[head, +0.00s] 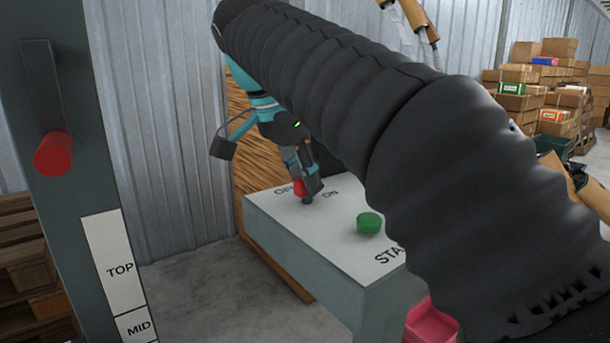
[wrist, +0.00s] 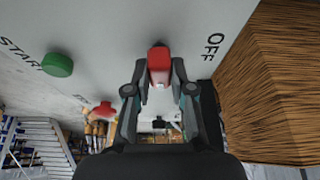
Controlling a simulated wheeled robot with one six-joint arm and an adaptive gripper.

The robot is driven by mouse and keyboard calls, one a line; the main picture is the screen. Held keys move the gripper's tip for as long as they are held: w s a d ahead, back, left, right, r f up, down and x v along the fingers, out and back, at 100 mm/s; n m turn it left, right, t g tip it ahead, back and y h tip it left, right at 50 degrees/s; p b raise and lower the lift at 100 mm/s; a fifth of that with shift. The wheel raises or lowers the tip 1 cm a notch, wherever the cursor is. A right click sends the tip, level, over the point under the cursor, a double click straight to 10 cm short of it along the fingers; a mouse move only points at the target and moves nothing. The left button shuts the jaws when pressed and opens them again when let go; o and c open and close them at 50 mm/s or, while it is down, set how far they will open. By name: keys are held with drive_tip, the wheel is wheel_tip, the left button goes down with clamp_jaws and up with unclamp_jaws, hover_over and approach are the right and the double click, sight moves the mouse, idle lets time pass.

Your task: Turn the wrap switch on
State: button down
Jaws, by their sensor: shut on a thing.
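The wrap switch, a red knob (head: 299,188), stands on a pale control panel top (head: 290,226) between the letters OFF, partly covered, and ON. In the wrist view the red knob (wrist: 159,62) sits between my two fingertips, with OFF to its right; I see no ON label there. My gripper (head: 308,186) reaches down to the panel from above and is shut on the knob; it also shows in the wrist view (wrist: 159,77). The fingers hide part of the knob in the head view, so its exact angle is hard to tell.
A green button (head: 369,222) by the START lettering is on the same panel, also in the wrist view (wrist: 57,65). A red-handled lever (head: 53,154) stands at the left. A wood-textured brown block (wrist: 272,85) is beside the panel. My black-sleeved arm hides much of the right side.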

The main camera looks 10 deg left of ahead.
drive_tip(key=shift+m, duration=0.3)
idle(0.4)
drive_tip(key=c, duration=1)
unclamp_jaws()
drive_tip(key=shift+a+r, duration=0.1)
drive_tip(key=shift+r, duration=0.05)
drive_tip(key=shift+a+r, duration=0.1)
drive_tip(key=shift+r, duration=0.15)
drive_tip(key=s+a, duration=0.8)
drive_tip(key=s, duration=0.1)
drive_tip(key=shift+s+r, duration=0.15)
